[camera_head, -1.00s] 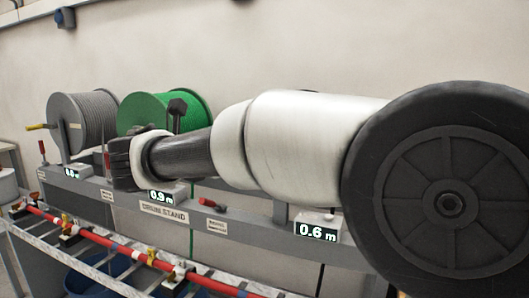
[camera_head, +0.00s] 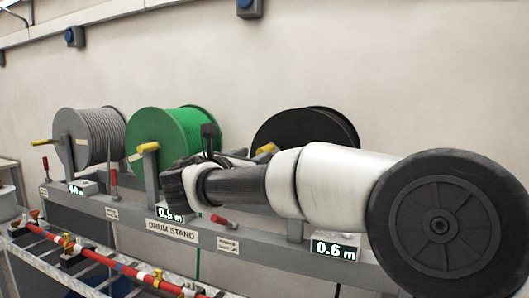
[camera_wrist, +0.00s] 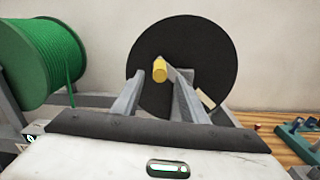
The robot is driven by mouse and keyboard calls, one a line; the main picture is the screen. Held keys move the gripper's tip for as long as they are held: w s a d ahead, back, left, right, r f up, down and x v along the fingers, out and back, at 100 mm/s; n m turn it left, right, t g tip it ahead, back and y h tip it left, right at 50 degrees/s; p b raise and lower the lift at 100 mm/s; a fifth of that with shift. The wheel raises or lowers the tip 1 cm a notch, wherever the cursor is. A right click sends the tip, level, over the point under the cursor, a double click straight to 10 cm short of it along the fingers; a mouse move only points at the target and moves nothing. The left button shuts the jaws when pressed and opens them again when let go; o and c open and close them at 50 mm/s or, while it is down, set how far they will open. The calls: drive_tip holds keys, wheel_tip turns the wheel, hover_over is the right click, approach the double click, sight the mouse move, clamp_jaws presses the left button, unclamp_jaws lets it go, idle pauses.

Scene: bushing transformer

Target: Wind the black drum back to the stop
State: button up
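The black drum (camera_head: 308,122) stands at the right of the stand, partly hidden behind my arm in the head view. In the wrist view the black drum (camera_wrist: 205,50) faces me as a round disc with a yellow crank handle (camera_wrist: 159,70). The handle also shows just above my arm in the head view (camera_head: 267,148). My gripper (camera_wrist: 160,75) is open, its two grey fingers either side of the handle's line; whether they touch it I cannot tell. The display (camera_head: 335,249) below reads 0.6 m. The stop cannot be made out.
A green drum (camera_head: 178,140) and a grey drum (camera_head: 85,137) stand to the left on the grey drum stand (camera_head: 130,213), with yellow handles and small displays. A red lever (camera_head: 222,220) stands on the beam. A rail with red tubing (camera_head: 100,259) runs in front.

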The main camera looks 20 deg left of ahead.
sight(263, 151)
drive_tip(key=w, duration=0.4)
drive_tip(key=w+d, duration=0.1)
drive_tip(key=w, duration=0.1)
drive_tip(key=shift+w, duration=0.4)
clamp_jaws()
